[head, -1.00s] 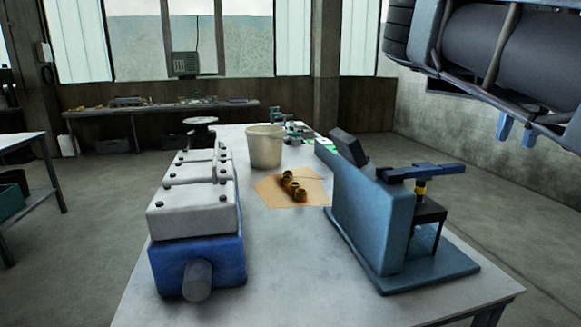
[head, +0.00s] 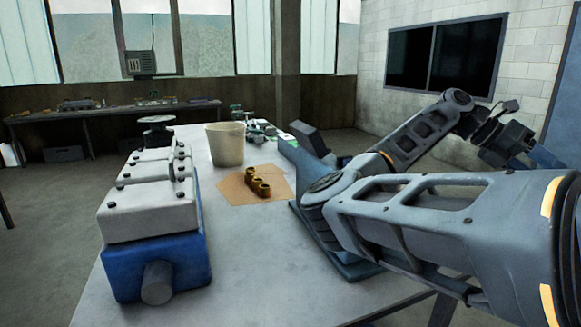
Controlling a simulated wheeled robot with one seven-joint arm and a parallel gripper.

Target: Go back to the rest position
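My arm reaches in from the right edge and stretches over the right side of the workbench (head: 249,286). My gripper (head: 512,140) is a dark shape at the far end of the arm, up at the right, seen against the wall and clear of the bench items. Its fingers are too small and dark to tell whether they are open or shut, and I see nothing clearly held.
A blue-and-white engine block (head: 152,222) stands at the bench's left. Several brass bushings (head: 258,182) lie on a brown sheet (head: 237,191), with a pale bucket (head: 226,145) behind. A dark window (head: 445,57) is behind.

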